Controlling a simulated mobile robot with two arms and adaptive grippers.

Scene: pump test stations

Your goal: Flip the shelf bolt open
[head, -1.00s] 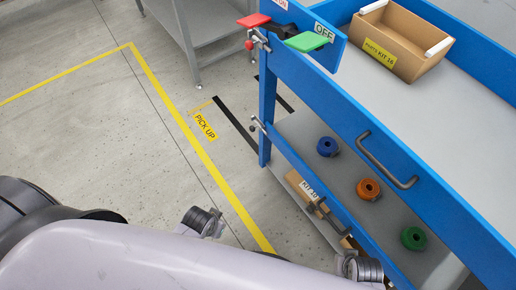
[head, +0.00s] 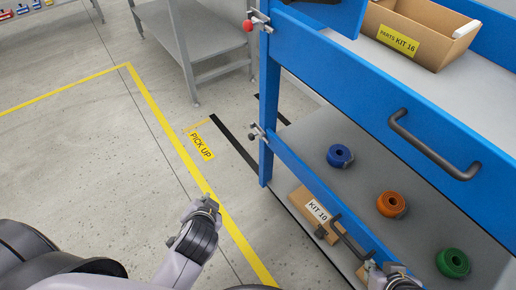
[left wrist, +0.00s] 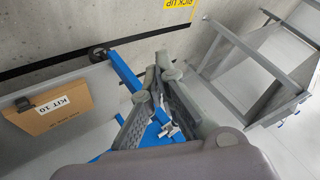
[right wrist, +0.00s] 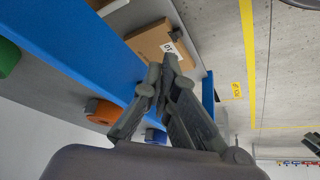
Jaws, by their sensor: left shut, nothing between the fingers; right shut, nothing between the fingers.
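The blue cart's lower rail (head: 325,194) has a small metal bolt (head: 258,132) at its left end, by the corner post, in the head view. Whether it is latched is too small to tell. My left gripper (head: 206,204) is shut and empty, over the floor left of the cart and apart from the bolt. In the left wrist view its closed fingers (left wrist: 160,74) partly cover the blue rail and metal fittings. My right gripper (head: 395,278) is shut and empty near the rail's right part. Its closed fingertips (right wrist: 162,66) show in the right wrist view.
A second bolt with a red knob (head: 248,26) sits higher on the post. Floor left of the cart is clear.

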